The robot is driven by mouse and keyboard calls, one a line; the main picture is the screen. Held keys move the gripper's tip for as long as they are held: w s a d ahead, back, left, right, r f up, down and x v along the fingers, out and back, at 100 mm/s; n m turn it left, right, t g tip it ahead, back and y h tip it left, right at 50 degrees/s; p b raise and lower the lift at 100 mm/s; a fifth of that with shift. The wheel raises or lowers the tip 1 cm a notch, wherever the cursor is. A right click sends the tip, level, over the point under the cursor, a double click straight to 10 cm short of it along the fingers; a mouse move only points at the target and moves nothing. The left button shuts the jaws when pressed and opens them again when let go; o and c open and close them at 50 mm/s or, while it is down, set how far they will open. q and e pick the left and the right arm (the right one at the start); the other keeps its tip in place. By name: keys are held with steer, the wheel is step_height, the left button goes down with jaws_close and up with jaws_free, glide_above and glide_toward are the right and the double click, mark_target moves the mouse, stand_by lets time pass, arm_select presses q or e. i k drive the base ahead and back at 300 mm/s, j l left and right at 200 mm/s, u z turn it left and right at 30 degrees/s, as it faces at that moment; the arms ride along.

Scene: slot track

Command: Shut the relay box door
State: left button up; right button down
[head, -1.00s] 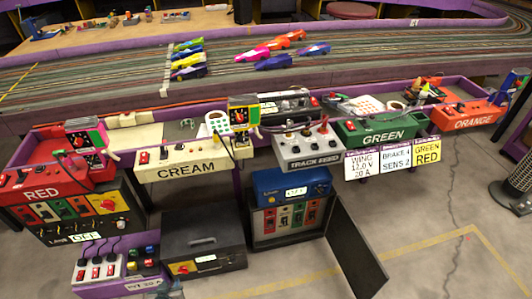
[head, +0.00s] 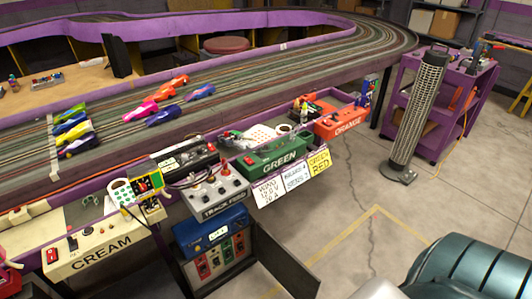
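The relay box (head: 196,229) is a dark box with a blue top, low under the front of the track table. Its front is open and shows several coloured modules in a row. Its dark flat door (head: 287,268) stands wide open, swung out to the right of the box. The lower edge of the box runs close to the bottom of the picture. Neither of my grippers is in view.
Above the box is the grey track feed panel (head: 213,198), beside the green panel (head: 272,157). A dark green padded thing (head: 465,268) fills the lower right. A mesh tower (head: 415,110) stands before a purple cart (head: 465,95). Concrete floor right of the door is clear.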

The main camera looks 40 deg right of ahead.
mark_target(300, 282)
steer(key=l+u, duration=0.15)
steer(key=l, duration=0.35)
steer(key=l+u, duration=0.1)
steer(key=l, duration=0.45)
steer(key=l+u, duration=0.15)
steer(key=l, duration=0.35)
steer(key=k+l+u, duration=0.15)
steer(key=l, duration=0.35)
steer(key=l+u, duration=0.1)
steer(key=l, duration=0.4)
steer(key=k+l+u, duration=0.15)
steer(key=l, duration=0.3)
steer(key=k+l+u, duration=0.15)
steer(key=l, duration=0.35)
steer(key=k+l+u, duration=0.1)
steer(key=l, duration=0.35)
steer(key=k+l, duration=0.6)
steer(key=l, duration=0.15)
steer(key=z, duration=0.05)
